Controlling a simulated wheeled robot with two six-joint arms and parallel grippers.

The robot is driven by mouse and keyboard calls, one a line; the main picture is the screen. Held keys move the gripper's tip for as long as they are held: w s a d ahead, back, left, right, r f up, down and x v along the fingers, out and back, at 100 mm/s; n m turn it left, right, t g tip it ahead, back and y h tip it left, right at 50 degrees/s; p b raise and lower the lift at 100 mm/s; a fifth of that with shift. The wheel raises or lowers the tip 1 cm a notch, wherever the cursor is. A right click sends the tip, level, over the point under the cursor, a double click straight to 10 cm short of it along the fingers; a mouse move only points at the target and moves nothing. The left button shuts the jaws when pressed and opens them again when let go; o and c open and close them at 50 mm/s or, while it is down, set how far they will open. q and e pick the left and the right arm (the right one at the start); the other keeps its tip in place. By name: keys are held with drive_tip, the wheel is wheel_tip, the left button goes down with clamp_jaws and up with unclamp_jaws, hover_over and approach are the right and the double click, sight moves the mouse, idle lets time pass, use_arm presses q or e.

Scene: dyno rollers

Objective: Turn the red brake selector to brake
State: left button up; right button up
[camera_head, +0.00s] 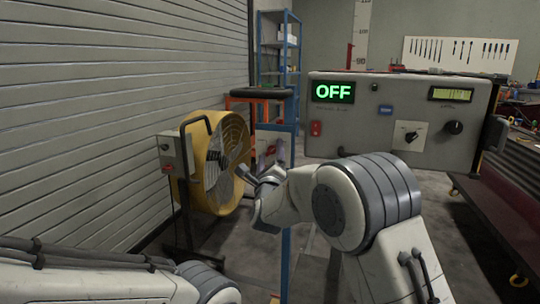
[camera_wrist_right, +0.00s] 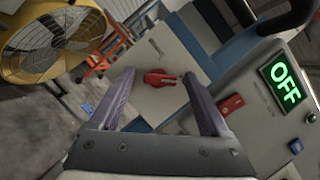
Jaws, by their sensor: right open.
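The red brake selector (camera_wrist_right: 158,79) is a small red knob on a pale plate (camera_wrist_right: 172,48). In the right wrist view it lies between my right gripper's fingertips as seen, its narrow end toward the right. My right gripper (camera_wrist_right: 160,76) is open and empty, one finger on each side of the knob; I cannot tell how far the tips are from the plate. In the head view the right gripper (camera_head: 265,160) is small and partly hidden by its own wrist, and the knob is hard to make out. The plate's lettering is unreadable. My left gripper is out of view.
A grey console (camera_head: 350,140) at the right has a green OFF display (camera_head: 333,92), a red switch (camera_head: 316,128) and dark knobs. A yellow drum fan (camera_head: 228,195) stands left of the right gripper. A blue shelf post (camera_head: 290,200) stands close by.

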clamp_jaws()
